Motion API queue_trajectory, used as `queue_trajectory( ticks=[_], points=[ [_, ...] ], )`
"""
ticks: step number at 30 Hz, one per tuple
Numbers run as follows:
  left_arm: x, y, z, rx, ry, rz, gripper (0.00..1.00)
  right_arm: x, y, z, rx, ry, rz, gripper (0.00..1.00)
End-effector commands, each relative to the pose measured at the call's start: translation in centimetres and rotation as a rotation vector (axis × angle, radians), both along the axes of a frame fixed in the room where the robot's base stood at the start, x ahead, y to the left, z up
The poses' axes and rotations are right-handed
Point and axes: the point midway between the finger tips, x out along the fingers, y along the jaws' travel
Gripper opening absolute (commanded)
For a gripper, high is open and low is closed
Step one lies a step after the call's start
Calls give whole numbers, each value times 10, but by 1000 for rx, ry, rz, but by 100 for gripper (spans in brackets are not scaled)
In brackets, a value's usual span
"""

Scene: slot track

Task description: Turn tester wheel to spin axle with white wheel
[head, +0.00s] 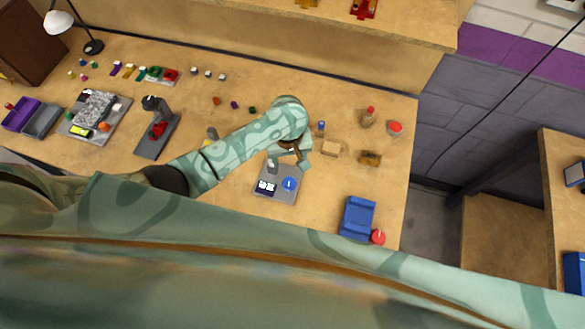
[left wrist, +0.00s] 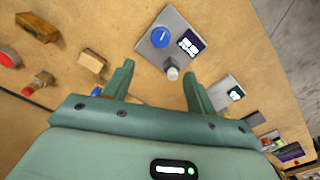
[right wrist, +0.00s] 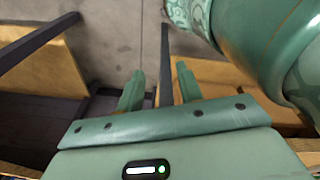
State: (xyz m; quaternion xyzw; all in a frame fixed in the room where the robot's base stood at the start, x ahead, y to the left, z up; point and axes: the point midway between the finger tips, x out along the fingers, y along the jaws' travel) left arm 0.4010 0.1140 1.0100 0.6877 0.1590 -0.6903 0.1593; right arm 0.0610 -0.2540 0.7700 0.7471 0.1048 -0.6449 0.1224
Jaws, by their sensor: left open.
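The tester is a grey plate (head: 276,197) on the table, with a blue wheel (head: 289,184) and a dark display (head: 265,187). In the left wrist view its plate (left wrist: 151,47), blue wheel (left wrist: 161,36) and a short grey post with a pale top (left wrist: 172,71) show beyond the fingers. I cannot make out an axle with a white wheel for certain. My left gripper (head: 287,158) hangs over the tester's far edge. Its fingers (left wrist: 158,82) are apart with nothing between them. My right gripper (right wrist: 160,88) is open and empty, away from the tester.
A tan block (head: 331,148), a brown block (head: 371,159) and a red-topped bottle (head: 368,117) stand right of the tester. A blue holder (head: 357,217) is near the table's right edge. A grey stand with a red part (head: 158,130) is at left. Table around the tester is mostly clear.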

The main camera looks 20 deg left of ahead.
Motion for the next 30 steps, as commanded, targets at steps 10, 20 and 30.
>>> queue_trajectory(
  ticks=[10, 20, 30],
  points=[
    [-1, 1, -74, 4, 3, -1, 57, -36, 1, -42, 0, 54, 0, 36],
    [-1, 1, -146, 4, 2, -1, 57, -19, 3, -82, 4, 30, 1, 36],
    [-1, 0, -162, 1, 0, -2, 57, -24, 3, -91, 3, 37, 0, 36]
  ],
)
